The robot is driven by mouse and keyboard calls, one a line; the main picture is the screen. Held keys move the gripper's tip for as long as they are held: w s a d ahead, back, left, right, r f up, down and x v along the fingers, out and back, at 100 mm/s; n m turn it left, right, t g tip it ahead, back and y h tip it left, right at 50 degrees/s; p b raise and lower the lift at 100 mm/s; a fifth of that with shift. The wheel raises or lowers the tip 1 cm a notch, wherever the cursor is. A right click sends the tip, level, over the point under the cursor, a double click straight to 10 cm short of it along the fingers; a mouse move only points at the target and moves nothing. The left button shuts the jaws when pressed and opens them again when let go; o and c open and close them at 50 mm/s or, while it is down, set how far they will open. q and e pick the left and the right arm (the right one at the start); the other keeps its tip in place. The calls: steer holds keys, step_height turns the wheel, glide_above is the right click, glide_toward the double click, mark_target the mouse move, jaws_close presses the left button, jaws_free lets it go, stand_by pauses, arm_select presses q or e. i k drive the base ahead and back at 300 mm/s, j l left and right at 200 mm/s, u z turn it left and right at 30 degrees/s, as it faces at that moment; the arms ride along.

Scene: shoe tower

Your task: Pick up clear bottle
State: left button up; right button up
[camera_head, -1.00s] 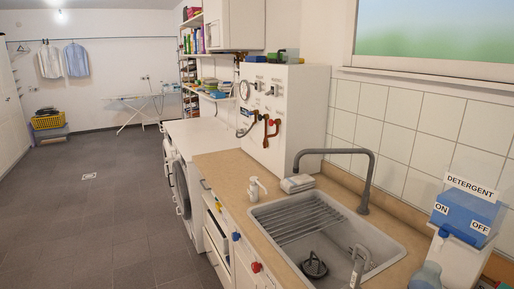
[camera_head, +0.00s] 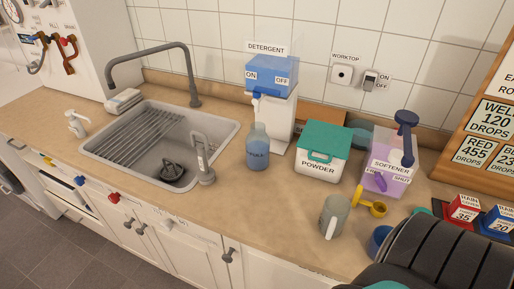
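The clear bottle (camera_head: 258,150) stands upright on the tan worktop, just right of the sink and in front of the detergent dispenser (camera_head: 272,95). It is see-through, with blue content in its lower part and lettering on its front. Nothing holds it. Neither of my grippers can be made out in the head view.
The sink (camera_head: 160,105) with a tall tap lies left of the bottle. A powder box (camera_head: 322,158), softener dispenser (camera_head: 390,165), grey mug (camera_head: 334,217) and yellow scoop (camera_head: 373,205) stand to the right. A dark ribbed shape (camera_head: 440,250) covers the bottom right. Worktop before the bottle is clear.

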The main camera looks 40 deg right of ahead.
mark_target(258, 142)
steer(key=z, duration=1.25)
